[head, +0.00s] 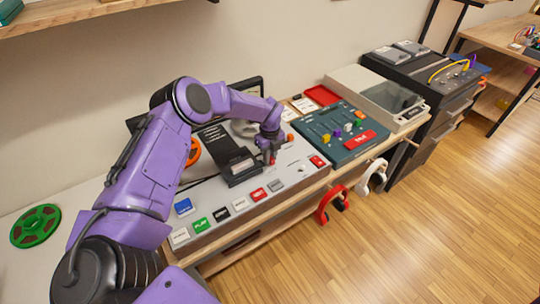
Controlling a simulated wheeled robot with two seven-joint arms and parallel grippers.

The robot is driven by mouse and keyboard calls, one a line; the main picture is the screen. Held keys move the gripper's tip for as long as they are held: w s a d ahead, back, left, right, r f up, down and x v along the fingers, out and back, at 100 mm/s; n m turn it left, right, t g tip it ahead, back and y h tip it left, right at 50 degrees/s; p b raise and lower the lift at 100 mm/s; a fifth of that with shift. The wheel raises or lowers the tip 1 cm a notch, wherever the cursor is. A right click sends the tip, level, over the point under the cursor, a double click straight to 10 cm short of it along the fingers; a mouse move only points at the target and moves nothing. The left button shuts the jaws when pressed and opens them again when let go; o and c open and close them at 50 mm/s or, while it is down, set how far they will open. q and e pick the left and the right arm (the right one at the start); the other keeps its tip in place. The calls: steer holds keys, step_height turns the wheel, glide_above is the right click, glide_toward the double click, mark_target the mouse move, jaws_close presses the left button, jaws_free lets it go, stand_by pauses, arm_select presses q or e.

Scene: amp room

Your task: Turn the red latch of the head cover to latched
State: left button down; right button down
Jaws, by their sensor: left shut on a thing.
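A grey tape machine (283,183) lies on the wooden bench with a black head cover (240,169) near its middle. My left arm reaches over the machine from the left. My left gripper (270,155) points down just right of the head cover and is shut on the small red latch (272,160). The fingers hide most of the latch, so its exact angle cannot be told. My right gripper is not in view.
Several buttons line the machine's front, among them a green one (202,225) and a blue one (183,206). A dark mixer (338,119) and a turntable (385,92) stand to the right. Red headphones (332,203) hang at the bench front. A green reel (36,226) lies at left.

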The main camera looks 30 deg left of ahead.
arm_select(q)
steer(key=shift+f, duration=0.15)
steer(key=m+b, duration=0.1)
steer(key=b, duration=0.1)
steer(key=m+b, duration=0.1)
steer(key=m, duration=0.1)
steer(key=shift+s+a+f+b, duration=0.15)
steer(key=shift+f+b, duration=0.1)
steer(key=shift+b, duration=0.15)
steer(key=shift+s+m+b, duration=0.1)
steer(key=shift+m+b, duration=0.6)
steer(key=shift+m, duration=0.1)
steer(key=m, duration=0.1)
steer(key=m+b, duration=0.1)
steer(key=shift+s+a+r+m+b, duration=0.1)
steer(key=shift+a+m+b, duration=0.05)
steer(key=shift+m+b, duration=0.2)
steer(key=m, duration=0.1)
steer(key=m+b, duration=0.1)
steer(key=m, duration=0.2)
steer(key=shift+s+a+r+m, duration=0.1)
steer(key=shift+a+m, duration=0.15)
steer(key=shift+m, duration=0.1)
steer(key=m, duration=0.3)
steer(key=shift+a+b, duration=0.15)
steer(key=shift+b, duration=0.25)
steer(key=shift+a+m, duration=0.1)
steer(key=shift+m, duration=1.3)
